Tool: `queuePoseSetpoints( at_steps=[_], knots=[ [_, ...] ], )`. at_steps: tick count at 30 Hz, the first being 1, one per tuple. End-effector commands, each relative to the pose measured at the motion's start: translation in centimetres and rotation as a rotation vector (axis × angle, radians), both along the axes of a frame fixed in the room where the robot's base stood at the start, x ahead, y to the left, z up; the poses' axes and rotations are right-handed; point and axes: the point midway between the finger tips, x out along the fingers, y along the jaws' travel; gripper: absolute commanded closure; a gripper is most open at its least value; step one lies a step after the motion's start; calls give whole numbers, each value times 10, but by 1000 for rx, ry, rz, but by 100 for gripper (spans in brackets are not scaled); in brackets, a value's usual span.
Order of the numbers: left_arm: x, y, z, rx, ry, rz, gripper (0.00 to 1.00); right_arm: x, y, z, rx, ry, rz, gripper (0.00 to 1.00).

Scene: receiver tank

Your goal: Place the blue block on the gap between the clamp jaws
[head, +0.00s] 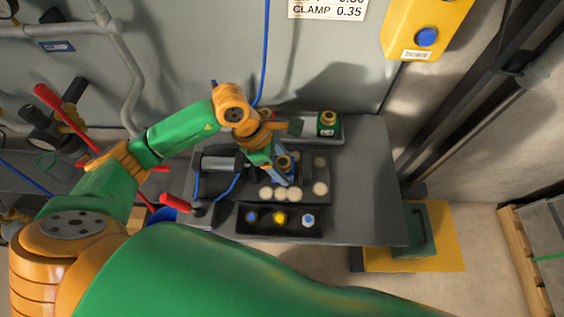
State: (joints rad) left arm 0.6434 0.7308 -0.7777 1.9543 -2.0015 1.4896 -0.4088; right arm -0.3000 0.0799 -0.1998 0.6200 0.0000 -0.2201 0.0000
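My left gripper (272,165) reaches down over the clamp on the grey bench. Its fingers are small and partly hidden, so I cannot tell whether they are open or shut. The clamp, with a grey cylinder (218,163), lies left of the gripper, and its jaw area is mostly hidden by the gripper. A narrow blue piece (281,177) shows right at the fingertips. I cannot tell whether it is the blue block or part of the clamp, nor whether it is held. A brass-topped part (285,162) is beside it. My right gripper is not in view.
Several pale discs (320,189) lie around the clamp. A black tray (264,231) at the bench's front holds blue, yellow and blue-white parts. A grey tray (338,131) with green-and-brass parts stands behind. Red-handled levers (176,203) are at left. The bench's right side (370,200) is clear.

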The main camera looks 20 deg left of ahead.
Motion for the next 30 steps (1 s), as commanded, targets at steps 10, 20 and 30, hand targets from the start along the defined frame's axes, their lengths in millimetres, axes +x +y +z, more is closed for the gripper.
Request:
queuePoseSetpoints(
  at_steps=[10,20,30],
  knots=[
    [0,0,1,0,0,0,8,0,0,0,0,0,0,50],
    [-4,19,49,1,-8,1,8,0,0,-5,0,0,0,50],
    [-12,43,112,0,-2,1,8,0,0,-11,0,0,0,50]
  ],
)
